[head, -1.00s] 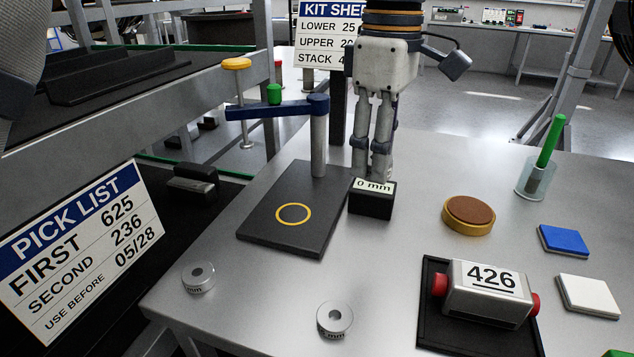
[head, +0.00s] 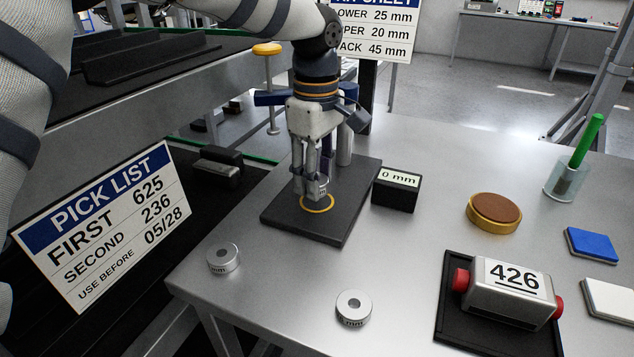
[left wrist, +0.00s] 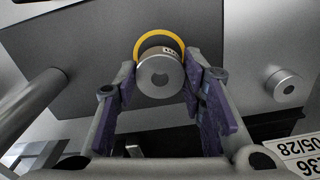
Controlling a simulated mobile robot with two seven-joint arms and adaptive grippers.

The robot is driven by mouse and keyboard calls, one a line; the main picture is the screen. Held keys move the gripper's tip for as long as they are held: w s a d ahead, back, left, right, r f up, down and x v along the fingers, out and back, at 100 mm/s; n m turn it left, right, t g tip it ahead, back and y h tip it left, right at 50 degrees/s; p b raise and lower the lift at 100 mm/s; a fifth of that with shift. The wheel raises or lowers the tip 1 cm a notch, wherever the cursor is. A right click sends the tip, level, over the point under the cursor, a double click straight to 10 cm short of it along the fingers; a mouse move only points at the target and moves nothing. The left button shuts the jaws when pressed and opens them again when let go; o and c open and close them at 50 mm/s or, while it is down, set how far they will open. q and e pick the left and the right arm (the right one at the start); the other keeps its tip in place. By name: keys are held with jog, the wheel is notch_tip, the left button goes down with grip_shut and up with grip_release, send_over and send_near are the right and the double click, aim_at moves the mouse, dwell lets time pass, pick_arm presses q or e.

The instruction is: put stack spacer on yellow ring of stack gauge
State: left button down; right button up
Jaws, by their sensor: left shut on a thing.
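My left gripper (head: 314,185) is shut on a small silver ring-shaped spacer (head: 318,189), which also shows between the fingers in the left wrist view (left wrist: 160,74). The spacer is over the yellow ring (head: 317,209) on the black base of the stack gauge (head: 345,215). In the left wrist view the yellow ring (left wrist: 142,43) curves out behind the spacer's far side. I cannot tell whether the spacer touches the base. My right gripper is not in view.
Two loose silver spacers lie on the table, one at the left (head: 223,258) and one at the front (head: 354,308). A black "0 mm" block (head: 396,190) stands right of the gauge. A brown-topped round pad (head: 494,212) and a "426" device (head: 508,290) are farther right.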

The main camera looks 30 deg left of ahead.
pick_arm(q)
notch_tip(320, 180, down, 2)
jog(key=c, duration=1)
grip_release()
jog(key=shift+f, duration=0.1)
jog(key=shift+c, duration=0.2)
notch_tip(320, 180, up, 12)
